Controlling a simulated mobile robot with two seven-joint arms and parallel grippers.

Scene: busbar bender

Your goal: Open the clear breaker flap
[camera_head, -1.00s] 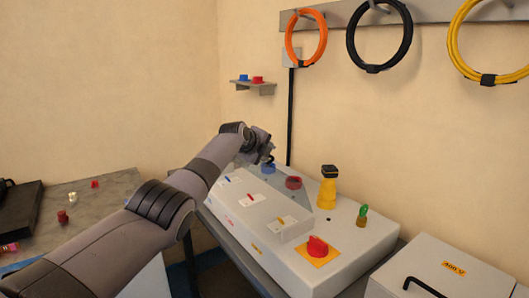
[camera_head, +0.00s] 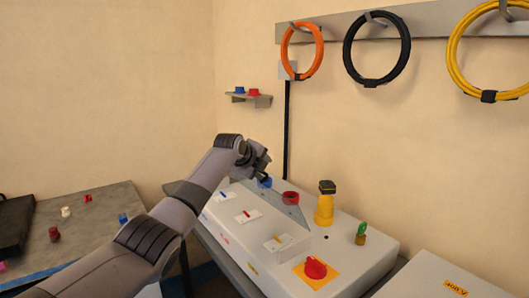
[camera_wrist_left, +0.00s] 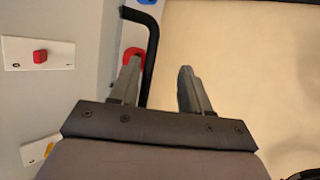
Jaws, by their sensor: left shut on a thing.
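The clear breaker flap (camera_head: 291,213) shows as a faint, see-through sheet standing at the back of the breaker row on the sloped grey panel. How far it is tilted is hard to tell. Breakers with blue, red (camera_head: 248,215) and yellow levers lie uncovered in front of it. My left gripper (camera_head: 263,172) is above the panel's far end, near the blue knob (camera_head: 265,182). My right gripper is not in view.
A red ring-shaped part (camera_head: 290,198), a yellow-black post (camera_head: 325,204), a green-topped part (camera_head: 361,232) and a red knob (camera_head: 315,267) stand on the panel. A grey box (camera_head: 440,278) is at right. A side table (camera_head: 95,215) with small parts is at left.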

